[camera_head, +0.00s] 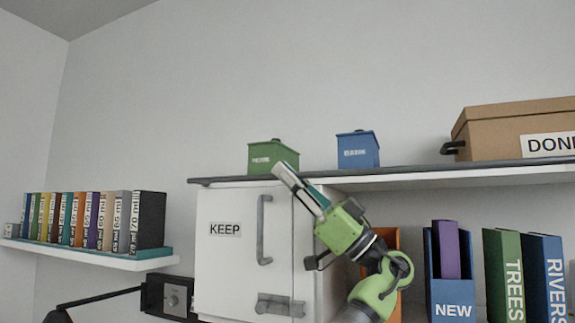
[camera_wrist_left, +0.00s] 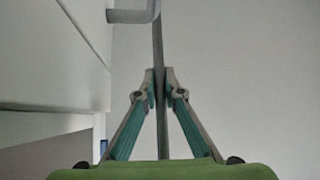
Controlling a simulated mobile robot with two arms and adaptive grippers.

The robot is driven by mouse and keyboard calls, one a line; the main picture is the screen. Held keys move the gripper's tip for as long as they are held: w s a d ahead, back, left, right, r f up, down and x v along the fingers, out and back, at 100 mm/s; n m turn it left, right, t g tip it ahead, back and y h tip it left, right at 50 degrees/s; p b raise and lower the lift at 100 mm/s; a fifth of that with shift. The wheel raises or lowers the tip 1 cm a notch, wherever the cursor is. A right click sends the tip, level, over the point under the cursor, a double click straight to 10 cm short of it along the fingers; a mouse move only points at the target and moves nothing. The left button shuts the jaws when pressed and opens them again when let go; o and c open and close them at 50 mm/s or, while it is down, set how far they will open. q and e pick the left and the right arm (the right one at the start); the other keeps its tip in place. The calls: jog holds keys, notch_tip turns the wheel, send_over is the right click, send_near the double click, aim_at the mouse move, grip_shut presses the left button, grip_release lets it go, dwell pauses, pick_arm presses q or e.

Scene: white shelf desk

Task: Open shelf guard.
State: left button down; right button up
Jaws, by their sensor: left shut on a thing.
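The shelf guard (camera_head: 400,173) appears as a long thin grey bar along the front edge of the upper shelf. My left gripper (camera_head: 283,170) reaches up and to the left, with its fingertips at this bar, left of the blue box. In the left wrist view, my left gripper (camera_wrist_left: 159,72) is shut, with the thin grey bar, the shelf guard (camera_wrist_left: 158,45), between its fingertips. A grey bent bracket (camera_wrist_left: 133,16) joins the bar to a white surface at the top left. The head view does not show the contact clearly. My right gripper is not in view.
A green box (camera_head: 272,157), a blue box (camera_head: 358,151) and a brown box (camera_head: 510,130) stand on the upper shelf. A white KEEP cabinet (camera_head: 228,265) with a grey handle (camera_head: 263,230) is below. Binders (camera_head: 505,275) stand at the lower right. The wall above is clear.

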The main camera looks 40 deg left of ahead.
pick_arm(q)
jog(key=shift+f+n+g, duration=0.1)
jog(key=shift+n+g, duration=0.3)
jog(key=shift+n, duration=0.1)
jog(key=c, duration=2.1)
grip_release()
jog(key=shift+c, duration=0.2)
jog(key=shift+d, duration=0.1)
jog(key=shift+w, duration=0.1)
jog(key=v, duration=0.7)
jog(key=shift+d, duration=0.25)
jog(key=shift+w+f, duration=0.1)
